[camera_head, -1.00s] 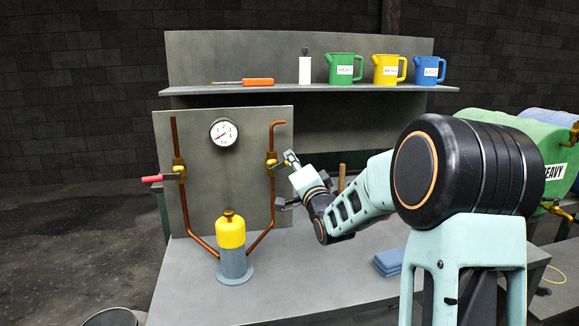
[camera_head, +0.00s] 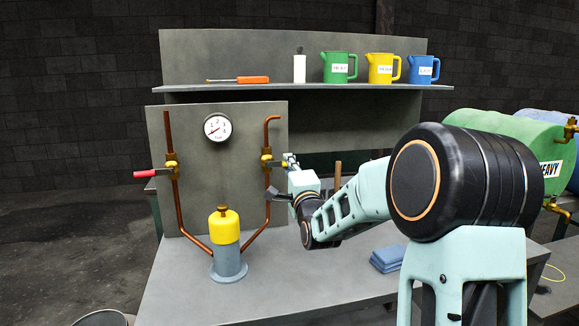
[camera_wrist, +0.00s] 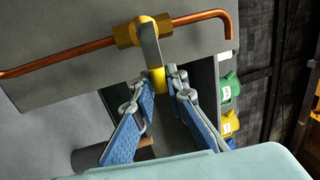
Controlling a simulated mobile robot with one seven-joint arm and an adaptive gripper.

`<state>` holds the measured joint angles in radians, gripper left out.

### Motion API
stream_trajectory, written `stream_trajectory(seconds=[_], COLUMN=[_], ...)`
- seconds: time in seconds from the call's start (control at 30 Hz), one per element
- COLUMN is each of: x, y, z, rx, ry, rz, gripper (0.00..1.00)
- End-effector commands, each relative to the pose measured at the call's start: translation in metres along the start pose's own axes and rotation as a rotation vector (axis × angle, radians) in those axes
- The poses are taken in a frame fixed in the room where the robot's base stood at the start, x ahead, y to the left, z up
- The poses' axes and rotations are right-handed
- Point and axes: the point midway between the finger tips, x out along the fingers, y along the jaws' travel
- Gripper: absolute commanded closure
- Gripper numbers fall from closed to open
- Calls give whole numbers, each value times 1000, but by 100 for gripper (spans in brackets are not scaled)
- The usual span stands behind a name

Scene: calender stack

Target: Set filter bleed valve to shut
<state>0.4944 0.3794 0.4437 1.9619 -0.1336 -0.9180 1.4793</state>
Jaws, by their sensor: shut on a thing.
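The right-hand valve (camera_head: 266,161) is a brass body on the copper pipe on the right of the grey panel (camera_head: 242,135). In the wrist view its brass body (camera_wrist: 127,34) carries a flat grey lever (camera_wrist: 149,45) ending in a yellow sleeve (camera_wrist: 157,80). My gripper (camera_head: 290,160) is at the lever's outer end, right of the valve. In the wrist view my gripper (camera_wrist: 160,83) has its fingertips on either side of the yellow sleeve, shut on it. In the head view the lever sticks out to the right; my fingers partly hide its end.
A second valve with a red handle (camera_head: 147,173) is on the left pipe. A yellow-topped filter (camera_head: 225,227) stands below a gauge (camera_head: 217,128). Folded blue cloths (camera_head: 387,258) lie on the bench. Jugs stand on the shelf behind.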

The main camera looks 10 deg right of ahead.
Motion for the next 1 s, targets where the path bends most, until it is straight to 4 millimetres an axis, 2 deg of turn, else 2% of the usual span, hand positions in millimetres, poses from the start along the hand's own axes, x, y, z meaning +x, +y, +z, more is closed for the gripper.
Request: stream_trajectory(seconds=[0.27,0.3,0.43,0.77,0.87,1.0], x=[0,0,0,-2,-10,-31], y=[-1,-1,-1,0,-1,-1], z=[1,1,1,0,0,0], rx=[1,1,1,-1,-2,-3], ry=[-1,-1,-1,0,0,1], rz=[-2,-2,-2,0,0,1], gripper=[100,84,71,71,71,71])
